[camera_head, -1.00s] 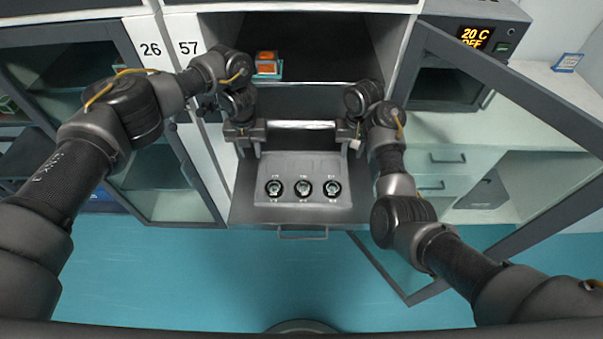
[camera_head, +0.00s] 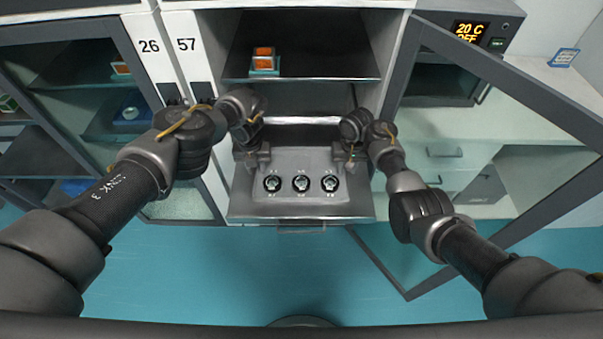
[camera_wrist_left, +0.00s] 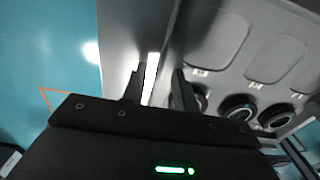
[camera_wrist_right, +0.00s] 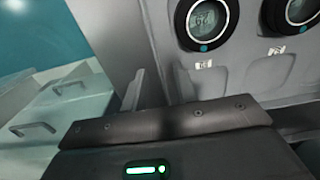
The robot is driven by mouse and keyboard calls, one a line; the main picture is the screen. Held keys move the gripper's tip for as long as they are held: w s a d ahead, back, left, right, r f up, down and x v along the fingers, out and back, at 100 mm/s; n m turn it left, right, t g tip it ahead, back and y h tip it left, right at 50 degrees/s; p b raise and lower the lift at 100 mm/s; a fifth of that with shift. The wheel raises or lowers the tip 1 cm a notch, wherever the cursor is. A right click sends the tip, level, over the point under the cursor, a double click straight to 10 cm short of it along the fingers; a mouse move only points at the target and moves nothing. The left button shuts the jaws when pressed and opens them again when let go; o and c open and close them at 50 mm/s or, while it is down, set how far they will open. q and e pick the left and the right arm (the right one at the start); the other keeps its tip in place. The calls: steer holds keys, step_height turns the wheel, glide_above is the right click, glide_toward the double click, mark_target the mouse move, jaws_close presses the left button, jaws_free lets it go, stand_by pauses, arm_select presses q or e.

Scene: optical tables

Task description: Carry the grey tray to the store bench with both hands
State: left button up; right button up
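The grey tray (camera_head: 300,207), with three round dials in its face, sits on a pulled-out shelf in the middle of the head view. My left gripper (camera_head: 251,160) is at the tray's left end and my right gripper (camera_head: 348,160) at its right end. In the left wrist view the fingers (camera_wrist_left: 158,88) stand apart at the tray's edge, with a bright strip between them. In the right wrist view the fingers (camera_wrist_right: 155,88) also stand apart, close to the tray's grey side. I cannot tell whether any finger touches the tray. No store bench is identifiable.
An upper shelf (camera_head: 330,66) holds an orange-and-teal item (camera_head: 263,62). A counter with drawers (camera_head: 445,152) is behind the right door. The blue floor (camera_head: 220,270) in front is clear.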

arm_select(q)
steer(key=shift+a+f, duration=0.1)
steer(key=shift+f, duration=0.05)
arm_select(e)
steer(key=shift+a+f, duration=0.1)
steer(key=shift+f, duration=0.05)
arm_select(q)
jaws_close()
arm_select(e)
jaws_close()
